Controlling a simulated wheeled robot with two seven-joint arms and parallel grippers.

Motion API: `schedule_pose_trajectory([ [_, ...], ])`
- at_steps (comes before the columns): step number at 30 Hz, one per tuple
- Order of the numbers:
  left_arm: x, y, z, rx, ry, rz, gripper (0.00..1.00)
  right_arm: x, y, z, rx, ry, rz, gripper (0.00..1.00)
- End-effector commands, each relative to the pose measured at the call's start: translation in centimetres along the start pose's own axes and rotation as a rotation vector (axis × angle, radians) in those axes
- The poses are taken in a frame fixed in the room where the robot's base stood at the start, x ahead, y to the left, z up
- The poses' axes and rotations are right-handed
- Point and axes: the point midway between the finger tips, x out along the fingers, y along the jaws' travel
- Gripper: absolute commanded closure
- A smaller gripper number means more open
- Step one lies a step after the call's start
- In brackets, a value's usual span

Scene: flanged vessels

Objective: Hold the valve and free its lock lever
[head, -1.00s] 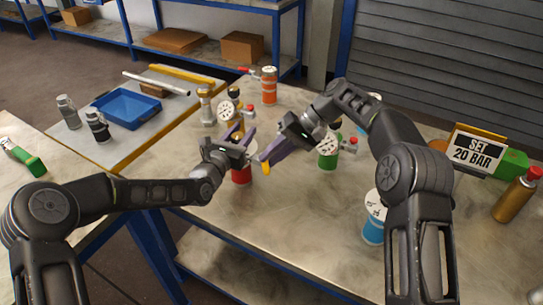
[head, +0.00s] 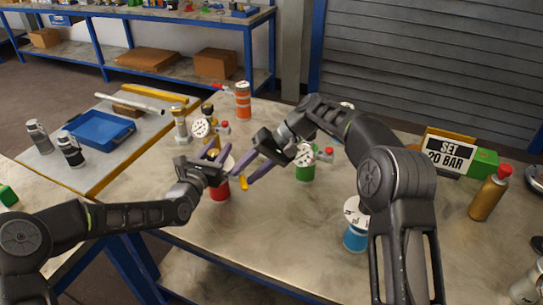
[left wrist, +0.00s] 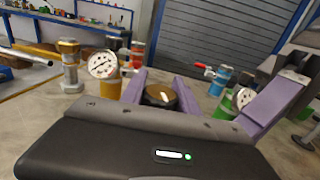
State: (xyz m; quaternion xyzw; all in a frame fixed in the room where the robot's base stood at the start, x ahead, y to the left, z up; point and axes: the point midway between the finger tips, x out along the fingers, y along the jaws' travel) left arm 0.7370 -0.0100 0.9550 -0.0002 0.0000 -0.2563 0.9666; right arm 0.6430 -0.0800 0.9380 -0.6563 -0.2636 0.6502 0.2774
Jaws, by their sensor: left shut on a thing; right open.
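A red vessel (head: 219,191) with a pale flanged top stands on the bench. A valve with a yellow lever (head: 243,183) is at its right side. My left gripper (head: 220,152) has its purple fingers shut on the valve at the vessel's top. In the left wrist view, a dark, brassy round valve top (left wrist: 160,96) sits between these fingers. My right gripper (head: 241,176) is open, its fingertips close above the yellow lever; I cannot tell whether they touch it. One of its purple fingers shows in the left wrist view (left wrist: 272,105). My fingers hide much of the valve.
A blue vessel (head: 355,238) is nearer. Behind are a white gauge (head: 200,128) and an orange vessel (head: 243,100). A "SET 20 BAR" sign (head: 450,153) stands right. Bench is free in front.

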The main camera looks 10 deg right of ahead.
Motion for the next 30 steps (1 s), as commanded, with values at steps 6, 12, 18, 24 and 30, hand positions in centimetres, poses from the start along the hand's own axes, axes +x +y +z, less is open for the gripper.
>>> schedule_pose_trajectory([
  [6, 0.0, -0.1, 0.0, -0.001, 0.001, -0.002, 1.00, 0.3, -0.5, 0.5, 0.114, 0.114, 0.000, 0.60],
  [12, 0.0, -0.1, 0.0, -0.001, 0.001, -0.002, 1.00, 0.9, -1.1, 0.8, 0.264, 0.264, 0.000, 0.60],
  [18, 0.0, -0.1, 0.0, -0.001, 0.001, -0.002, 1.00, -0.1, -1.5, 1.1, 0.409, 0.414, -0.004, 0.60],
  [24, 0.0, 0.0, -0.1, 0.000, 0.001, 0.000, 1.00, -4.2, -1.8, 2.7, 0.406, 0.411, -0.005, 0.60],
  [30, 0.0, 0.0, -0.1, 0.000, 0.001, 0.000, 1.00, -8.1, -2.1, 4.5, 0.405, 0.409, -0.004, 0.60],
])
